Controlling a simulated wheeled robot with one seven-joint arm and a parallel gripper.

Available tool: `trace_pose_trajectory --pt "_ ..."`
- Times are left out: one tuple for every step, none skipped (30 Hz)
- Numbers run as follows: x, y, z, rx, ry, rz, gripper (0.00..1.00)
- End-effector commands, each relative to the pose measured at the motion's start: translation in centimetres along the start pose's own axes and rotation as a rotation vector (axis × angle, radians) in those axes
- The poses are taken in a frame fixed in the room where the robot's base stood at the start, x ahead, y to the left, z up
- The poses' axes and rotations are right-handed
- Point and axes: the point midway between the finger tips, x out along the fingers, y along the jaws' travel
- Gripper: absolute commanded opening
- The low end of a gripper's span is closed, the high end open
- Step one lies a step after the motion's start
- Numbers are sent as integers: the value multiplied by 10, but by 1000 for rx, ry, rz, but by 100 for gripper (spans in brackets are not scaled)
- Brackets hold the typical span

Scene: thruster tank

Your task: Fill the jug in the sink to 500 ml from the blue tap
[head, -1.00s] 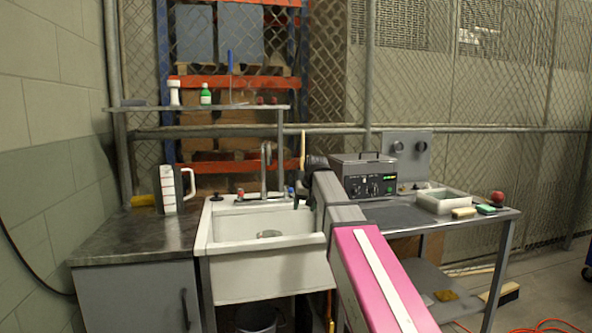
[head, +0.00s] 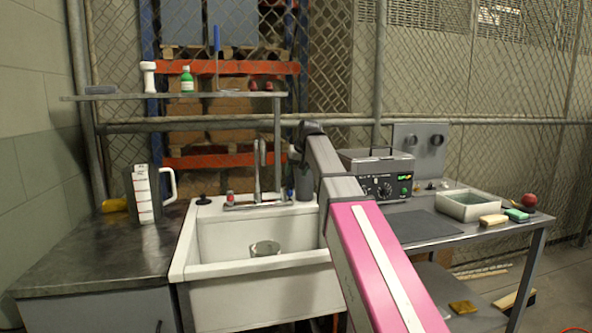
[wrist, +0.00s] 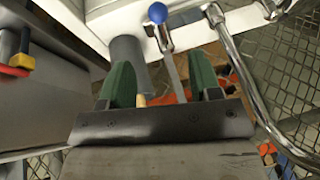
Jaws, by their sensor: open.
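A measuring jug (head: 143,196) with a white scale strip stands upright on the dark counter left of the sink, not in the sink. The white sink (head: 205,285) has a round metal piece (head: 265,248) on its floor. The tap (head: 258,170) rises behind it, with a red knob (head: 229,197) at its left; its blue knob (wrist: 157,12) shows in the wrist view. My gripper (wrist: 160,65) is open, its green fingers apart and empty. The blue knob is ahead of the gap between them. In the head view my arm hides most of the gripper.
A grey cylinder (wrist: 128,55) is close beside the left finger. The chrome spout (wrist: 240,75) passes right of the fingers. A shelf (head: 200,95) with bottles is above the sink. A control box (head: 378,175) and white tub (head: 468,205) stand on the right bench.

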Motion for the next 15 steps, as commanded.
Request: trace_pose_trajectory --pt "2 0 0 0 0 0 58" --pt "4 0 0 0 0 0 58" --pt "7 0 0 0 0 0 58" --pt "10 0 0 0 0 0 58" --pt "14 0 0 0 -1 0 58" --pt "20 0 0 0 -2 0 58" --pt "24 0 0 0 -2 0 58" --pt "29 0 0 0 -2 0 58" --pt "36 0 0 0 -1 0 58" --pt "41 0 0 0 -1 0 58" --pt "46 0 0 0 -2 0 58" --pt "54 0 0 -1 -2 0 58" --pt "58 -1 0 -1 -1 0 58" --pt "63 -1 0 -1 -1 0 58" --pt "70 -1 0 -1 -2 0 58"
